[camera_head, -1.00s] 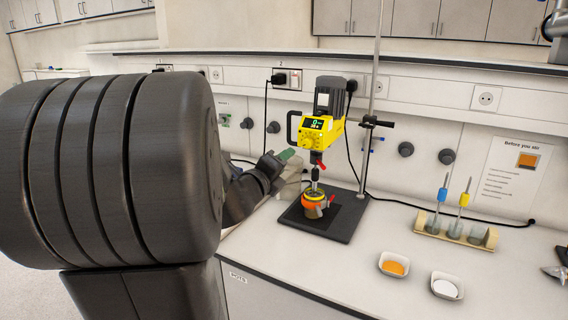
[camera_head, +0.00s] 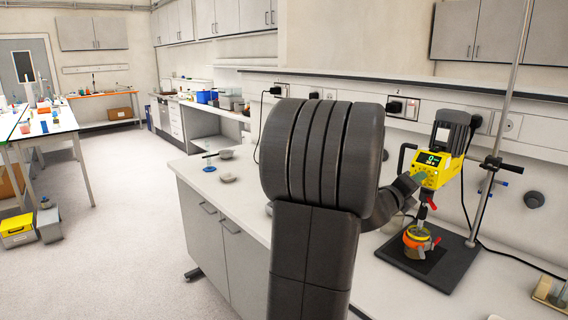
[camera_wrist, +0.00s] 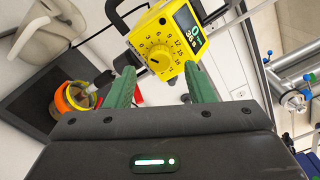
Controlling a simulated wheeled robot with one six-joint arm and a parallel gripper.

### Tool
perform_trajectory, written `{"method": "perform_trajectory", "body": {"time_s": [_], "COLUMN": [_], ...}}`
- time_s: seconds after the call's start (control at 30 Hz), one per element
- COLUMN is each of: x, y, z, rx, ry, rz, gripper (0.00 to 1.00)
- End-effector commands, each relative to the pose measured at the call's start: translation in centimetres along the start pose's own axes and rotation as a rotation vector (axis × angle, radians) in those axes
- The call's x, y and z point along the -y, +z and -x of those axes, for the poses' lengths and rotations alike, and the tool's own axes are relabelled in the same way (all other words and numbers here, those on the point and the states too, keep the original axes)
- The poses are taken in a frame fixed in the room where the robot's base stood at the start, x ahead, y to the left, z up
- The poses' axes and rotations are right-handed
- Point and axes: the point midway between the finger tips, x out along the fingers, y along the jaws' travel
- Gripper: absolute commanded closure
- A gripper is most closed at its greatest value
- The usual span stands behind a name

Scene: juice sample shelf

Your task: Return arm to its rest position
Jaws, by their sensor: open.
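My arm's dark rounded links fill the middle of the head view. My gripper (camera_head: 417,179) is mostly hidden behind them, with a bit of green finger showing against the yellow stirrer (camera_head: 438,168). In the wrist view, my gripper (camera_wrist: 163,87) shows two green fingers set wide apart, with nothing held between them. The yellow stirrer's dial and display (camera_wrist: 170,42) lie beyond the fingertips. I cannot tell whether they touch.
An orange-ringed container (camera_head: 417,240) stands on the stirrer's black base plate (camera_head: 458,263), beside a vertical metal rod (camera_head: 493,150). Small dishes (camera_head: 227,154) sit on the bench left of my arm. The floor (camera_head: 125,215) at left is open.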

Motion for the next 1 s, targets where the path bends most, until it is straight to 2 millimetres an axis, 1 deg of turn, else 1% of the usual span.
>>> {"method": "perform_trajectory", "body": {"time_s": [0.03,0.1,0.2,0.43,0.77,0.87,1.0], "x": [0.1,0.1,0.1,0.0,0.0,0.0,-0.1], "y": [0.0,0.0,0.0,0.0,0.0,0.0,0.0], "z": [-0.7,-1.5,-2.3,-3.0,-2.7,-2.0,-0.1], "rx": [-0.001,-0.001,-0.001,0.0,0.001,0.001,0.003], "ry": [0.0,0.001,0.001,0.0,0.0,0.0,-0.001], "rz": [0.001,0.0,0.0,0.0,-0.001,-0.002,-0.002], "gripper": [0.51,0.51,0.51,0.51,0.51,0.51,0.51]}}
